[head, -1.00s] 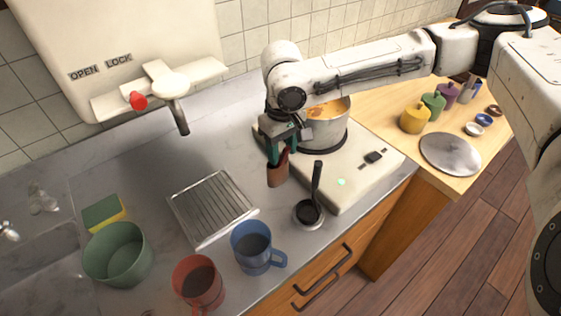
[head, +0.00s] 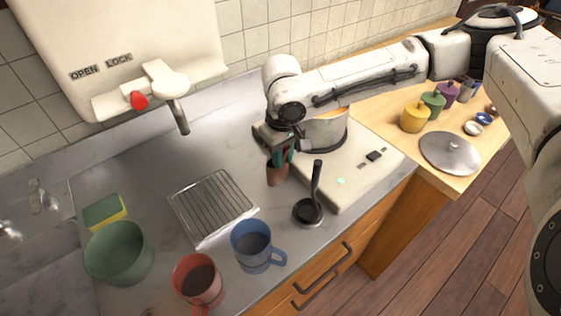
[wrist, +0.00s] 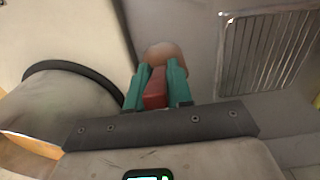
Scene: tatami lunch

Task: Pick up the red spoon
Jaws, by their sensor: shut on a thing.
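The red spoon (wrist: 155,88) shows in the wrist view as a red piece between my gripper's two teal fingers. My gripper (wrist: 155,84) is shut on it. In the head view my gripper (head: 281,158) points down at the mouth of a small brown cup (head: 277,177), which stands on the steel counter. The cup's rounded brown side also shows in the wrist view (wrist: 166,55), just beyond the fingertips. The lower part of the spoon is hidden, and the fingers cover most of it in the head view.
A pot (head: 325,134) on the cooker (head: 345,165) stands right behind my gripper. A black ladle (head: 317,180) rests in a small dish to the right. A wire rack (head: 212,205), blue mug (head: 252,246), red mug (head: 198,281) and green bowl (head: 118,254) are nearer left.

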